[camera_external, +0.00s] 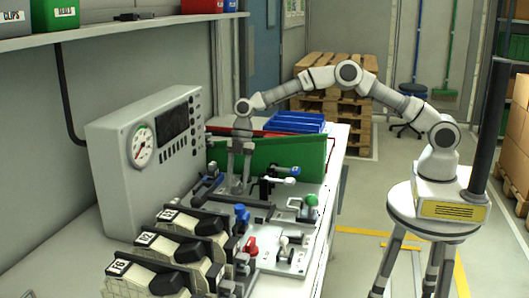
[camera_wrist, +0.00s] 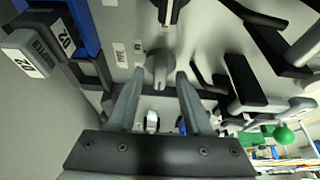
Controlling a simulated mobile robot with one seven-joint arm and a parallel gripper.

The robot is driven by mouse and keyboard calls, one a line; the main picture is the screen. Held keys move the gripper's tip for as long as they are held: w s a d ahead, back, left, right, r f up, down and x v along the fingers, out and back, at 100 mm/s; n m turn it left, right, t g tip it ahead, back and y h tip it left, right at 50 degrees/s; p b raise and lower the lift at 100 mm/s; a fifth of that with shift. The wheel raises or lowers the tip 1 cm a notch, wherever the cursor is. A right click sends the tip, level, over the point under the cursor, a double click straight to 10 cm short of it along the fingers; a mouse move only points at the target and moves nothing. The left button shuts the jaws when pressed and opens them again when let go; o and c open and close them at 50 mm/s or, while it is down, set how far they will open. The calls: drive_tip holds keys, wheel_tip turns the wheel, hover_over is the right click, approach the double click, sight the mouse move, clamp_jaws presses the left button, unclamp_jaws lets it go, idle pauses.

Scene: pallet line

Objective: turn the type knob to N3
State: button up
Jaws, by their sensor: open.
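My gripper points down over the bench fixture in the external view (camera_external: 239,188). In the wrist view my gripper (camera_wrist: 158,82) has its two fingers apart with a gap between them. A small grey knob (camera_wrist: 159,68) on the light panel lies between or just beyond the fingertips. Whether either finger touches it cannot be told. Small white labels (camera_wrist: 120,55) sit left of the knob, too small to read, so its setting is unclear. In the external view the knob cannot be made out behind the fingers.
A grey console (camera_external: 150,150) with a gauge stands left of the gripper. A green panel (camera_external: 300,152) stands right behind it. Several black levers (camera_external: 175,245), a red knob (camera_external: 251,246) and a green knob (camera_external: 312,200) crowd the front. Blue trays (camera_external: 295,121) lie behind.

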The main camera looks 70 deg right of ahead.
drive_tip(key=shift+c, duration=0.2)
clamp_jaws()
